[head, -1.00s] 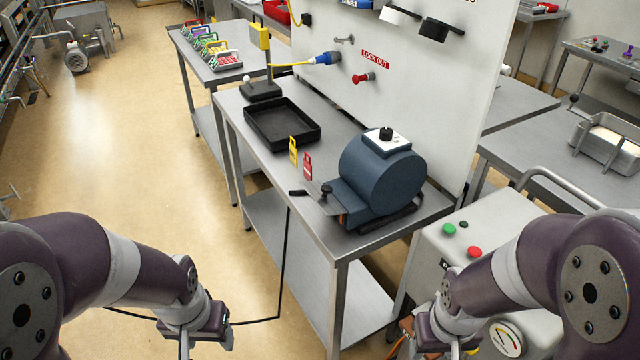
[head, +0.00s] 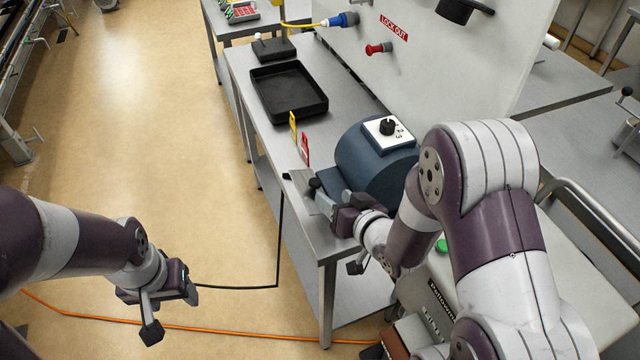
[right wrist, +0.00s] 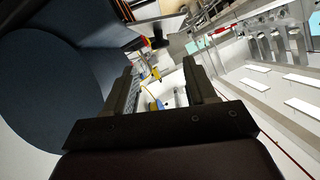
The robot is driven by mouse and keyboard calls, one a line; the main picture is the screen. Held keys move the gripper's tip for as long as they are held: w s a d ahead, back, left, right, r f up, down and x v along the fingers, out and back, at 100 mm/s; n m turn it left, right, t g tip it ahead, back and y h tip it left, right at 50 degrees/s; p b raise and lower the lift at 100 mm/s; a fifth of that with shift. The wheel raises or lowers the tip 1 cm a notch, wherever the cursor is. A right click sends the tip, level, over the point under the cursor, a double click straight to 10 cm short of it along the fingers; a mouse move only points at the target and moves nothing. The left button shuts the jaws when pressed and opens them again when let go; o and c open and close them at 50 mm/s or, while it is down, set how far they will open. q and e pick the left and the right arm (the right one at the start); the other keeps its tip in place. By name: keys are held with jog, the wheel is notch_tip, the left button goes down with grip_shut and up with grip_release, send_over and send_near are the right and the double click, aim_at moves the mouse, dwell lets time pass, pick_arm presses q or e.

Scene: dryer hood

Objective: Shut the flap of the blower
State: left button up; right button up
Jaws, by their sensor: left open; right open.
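The blower (head: 362,158) is a dark blue drum with a white dial plate on top, standing on the steel table. In the right wrist view its round body (right wrist: 50,100) fills the left side. The flap (head: 312,193) appears as a thin grey plate at the blower's front outlet, beside a black knob; its exact angle is hard to tell. My right gripper (head: 350,205) is open beside the front of the blower and hides part of the outlet. Its two fingers (right wrist: 160,90) are apart with nothing between them. My left gripper (head: 155,310) is open and empty over the floor, left of the table.
A black tray (head: 288,92) lies on the steel table (head: 262,135) behind the blower. Yellow and red tags (head: 304,150) stand near the outlet. A white panel (head: 440,65) rises along the table's far side. A grey machine stands at the lower right.

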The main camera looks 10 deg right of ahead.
aim_at(317, 185)
jog(key=x, duration=0.6)
jog(key=shift+a+p, duration=0.15)
jog(key=shift+p, duration=0.2)
jog(key=shift+x, duration=0.75)
jog(key=shift+s, duration=0.1)
jog(key=c, duration=1)
jog(key=shift+c, duration=0.2)
